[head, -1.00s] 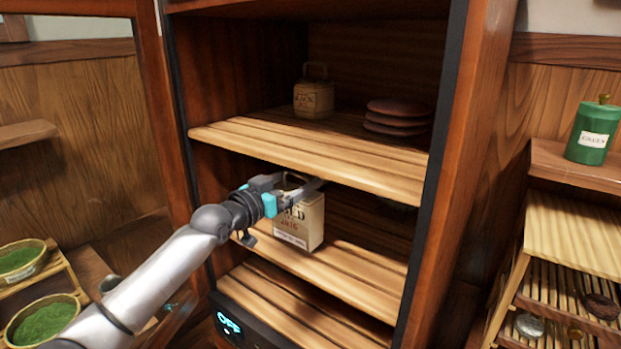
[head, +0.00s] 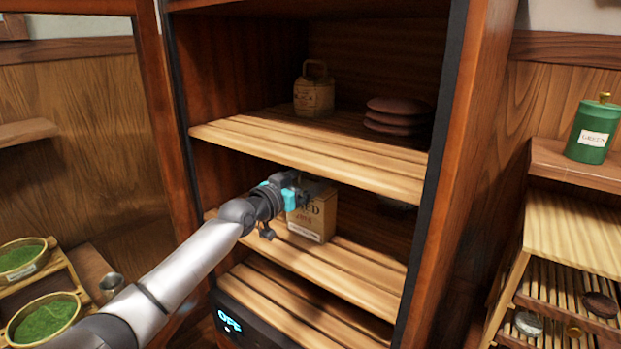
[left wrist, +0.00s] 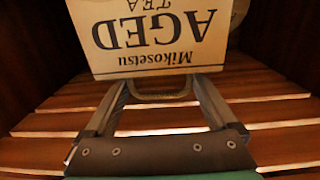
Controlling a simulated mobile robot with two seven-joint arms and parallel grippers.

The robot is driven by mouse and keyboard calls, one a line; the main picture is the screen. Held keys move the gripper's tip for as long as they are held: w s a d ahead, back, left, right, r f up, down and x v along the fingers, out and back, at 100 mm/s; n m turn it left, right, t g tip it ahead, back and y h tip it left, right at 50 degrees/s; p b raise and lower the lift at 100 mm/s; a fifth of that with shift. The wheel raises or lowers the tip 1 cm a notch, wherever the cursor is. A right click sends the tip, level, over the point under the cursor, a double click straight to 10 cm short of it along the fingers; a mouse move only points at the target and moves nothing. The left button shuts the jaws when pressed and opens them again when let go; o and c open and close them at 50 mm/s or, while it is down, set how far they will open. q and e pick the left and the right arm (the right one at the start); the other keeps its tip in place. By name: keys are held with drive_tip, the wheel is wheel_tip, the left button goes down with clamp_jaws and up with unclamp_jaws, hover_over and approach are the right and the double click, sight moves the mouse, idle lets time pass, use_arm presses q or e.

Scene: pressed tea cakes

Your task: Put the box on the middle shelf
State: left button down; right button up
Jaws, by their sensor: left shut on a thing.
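The tan tea box (head: 318,212) has dark lettering and a wire handle. It is inside the cabinet, upright above the front part of the middle slatted shelf (head: 350,272). I cannot tell if its base touches the slats. My left gripper (head: 293,186) is at the box's upper left and hides part of its top. In the left wrist view the box (left wrist: 150,35) reads "AGED TEA" upside down. There my left gripper (left wrist: 160,82) has its fingers closed in on the handle (left wrist: 165,97). My right gripper is out of view.
The lower shelf (head: 300,310) looks empty. The cabinet's right wall (head: 440,190) bounds the opening. The middle shelf's front right is clear.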

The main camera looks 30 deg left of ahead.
use_arm(q)
unclamp_jaws()
drive_tip(key=shift+f, duration=0.15)
drive_tip(key=shift+r, duration=0.25)
drive_tip(key=shift+s+f, duration=0.2)
drive_tip(key=shift+s, duration=0.1)
drive_tip(key=s+a, duration=0.1)
drive_tip(key=s, duration=1)
drive_tip(key=shift+s, duration=0.2)
drive_tip(key=shift+a+r, duration=0.1)
